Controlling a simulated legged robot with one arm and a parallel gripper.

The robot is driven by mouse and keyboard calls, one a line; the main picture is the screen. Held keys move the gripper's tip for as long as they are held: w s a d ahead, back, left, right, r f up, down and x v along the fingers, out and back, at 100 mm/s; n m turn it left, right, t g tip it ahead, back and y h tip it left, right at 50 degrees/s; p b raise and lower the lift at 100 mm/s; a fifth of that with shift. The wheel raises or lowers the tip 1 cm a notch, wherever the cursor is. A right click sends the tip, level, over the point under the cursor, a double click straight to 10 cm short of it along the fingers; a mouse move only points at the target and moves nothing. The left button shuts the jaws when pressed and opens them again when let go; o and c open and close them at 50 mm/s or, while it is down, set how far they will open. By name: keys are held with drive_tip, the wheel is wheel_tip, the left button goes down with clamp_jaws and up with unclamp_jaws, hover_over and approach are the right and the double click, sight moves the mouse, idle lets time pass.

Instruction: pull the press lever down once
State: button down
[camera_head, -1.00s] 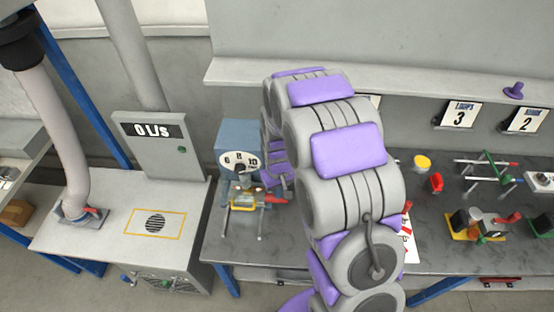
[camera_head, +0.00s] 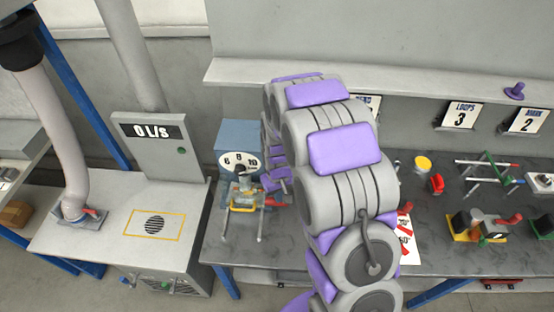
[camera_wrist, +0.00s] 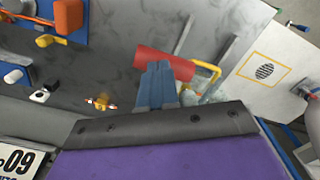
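The press (camera_head: 240,145) is a blue-grey machine with a white numbered dial, at the left end of the bench in the head view. In front of it is a yellow frame (camera_head: 243,208) with a small red end (camera_head: 271,202) at its right. In the wrist view a thick red handle (camera_wrist: 165,62) lies just beyond my gripper (camera_wrist: 160,66). My gripper's blue-grey fingers are together and their tips overlap the red handle in the picture. I cannot tell whether they touch it. A yellow bar (camera_wrist: 207,72) is right of the handle. My arm hides part of the press's right side.
A grey cabinet (camera_head: 95,230) with a "0 L/s" panel stands left of the bench. A shelf edge (camera_head: 420,90) runs above.

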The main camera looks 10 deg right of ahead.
drive_tip(key=shift+s+a+r+p, duration=0.15)
drive_tip(key=shift+r+p, duration=0.1)
drive_tip(key=shift+r, duration=1.05)
drive_tip(key=shift+s+d+r+p, duration=0.15)
drive_tip(key=shift+r+p, duration=0.1)
drive_tip(key=shift+r, duration=1)
drive_tip(key=w+r+p, duration=0.2)
drive_tip(key=r, duration=0.7)
drive_tip(key=w+d+r+p, duration=0.1)
drive_tip(key=r+p, duration=0.1)
drive_tip(key=r, duration=0.7)
drive_tip(key=shift+w, duration=0.35)
drive_tip(key=shift+s, duration=0.1)
idle(0.8)
drive_tip(key=s+f+b, duration=0.4)
drive_tip(key=s+b, duration=0.2)
drive_tip(key=s, duration=0.5)
drive_tip(key=s+f+m+g+b, duration=0.1)
drive_tip(key=s+f+b, duration=0.3)
drive_tip(key=s, duration=0.7)
drive_tip(key=s+f+m+b, duration=0.1)
drive_tip(key=s+f+b, duration=0.3)
drive_tip(key=s+b, duration=0.4)
drive_tip(key=s, duration=0.4)
drive_tip(key=shift+f+g, duration=0.35)
drive_tip(key=shift+g, duration=0.05)
